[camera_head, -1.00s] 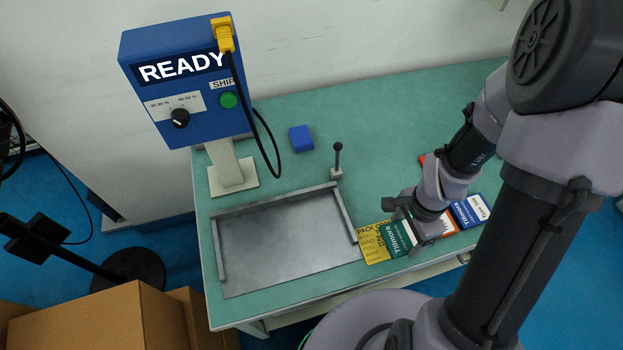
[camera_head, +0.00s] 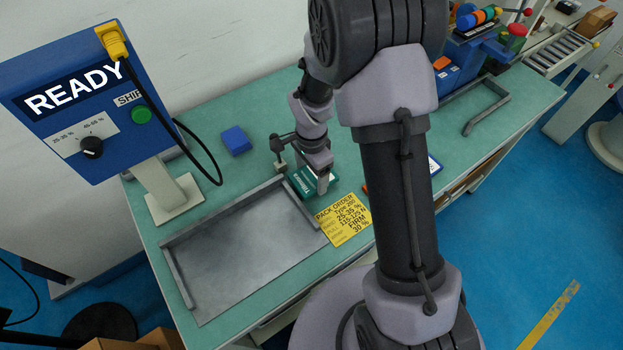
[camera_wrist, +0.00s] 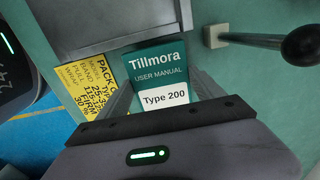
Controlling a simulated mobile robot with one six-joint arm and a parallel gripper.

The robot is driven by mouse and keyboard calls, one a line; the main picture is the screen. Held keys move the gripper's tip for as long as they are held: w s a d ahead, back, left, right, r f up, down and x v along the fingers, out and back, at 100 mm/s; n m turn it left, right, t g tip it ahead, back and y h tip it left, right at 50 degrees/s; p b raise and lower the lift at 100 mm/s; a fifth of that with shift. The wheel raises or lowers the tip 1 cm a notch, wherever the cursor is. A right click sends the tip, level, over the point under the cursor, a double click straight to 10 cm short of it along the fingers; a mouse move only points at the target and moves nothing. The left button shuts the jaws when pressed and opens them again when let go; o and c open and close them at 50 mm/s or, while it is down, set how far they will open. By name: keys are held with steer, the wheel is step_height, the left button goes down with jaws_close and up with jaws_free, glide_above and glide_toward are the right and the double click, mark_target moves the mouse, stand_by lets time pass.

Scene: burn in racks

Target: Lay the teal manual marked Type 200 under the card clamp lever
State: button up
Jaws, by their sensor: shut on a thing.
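My gripper (camera_wrist: 165,90) is shut on the teal manual (camera_wrist: 157,65), marked Tillmora, User Manual, Type 200, and holds it by the label end. In the head view the manual (camera_head: 303,183) is at the right end of the grey tray, beside the card clamp lever (camera_head: 280,158), with my gripper (camera_head: 323,180) at its right end. In the wrist view the lever (camera_wrist: 258,41), with a black knob and small pale base, is to the right of the manual and apart from it. I cannot tell whether the manual touches the bench.
The grey tray (camera_head: 235,262) lies on the green bench. A yellow pack order card (camera_head: 343,220) lies near the front edge. A blue block (camera_head: 236,141) and the blue READY box (camera_head: 75,105) are at the left. Another manual (camera_head: 434,165) shows partly behind my arm.

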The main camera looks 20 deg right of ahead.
steer(key=shift+f+b, duration=0.35)
steer(key=shift+f, duration=0.8)
steer(key=o, duration=1.5)
steer(key=shift+r, duration=0.1)
steer(key=shift+r, duration=0.1)
step_height(320, 180, up, 12)
steer(key=p, duration=0.6)
step_height(320, 180, up, 8)
steer(key=n+t, duration=0.1)
steer(key=n, duration=0.1)
glide_above(312, 177)
steer(key=s, duration=0.2)
steer(key=s+a+r+n+t+y, duration=0.1)
steer(key=s+a+r+n+t, duration=0.1)
steer(key=s+r+n, duration=0.2)
steer(key=s+a+r+n+t+y, duration=0.1)
steer(key=s+r+n, duration=0.3)
steer(key=s+r, duration=0.6)
steer(key=s+a+t, duration=0.1)
steer(key=s, duration=0.2)
steer(key=shift+t, duration=0.4)
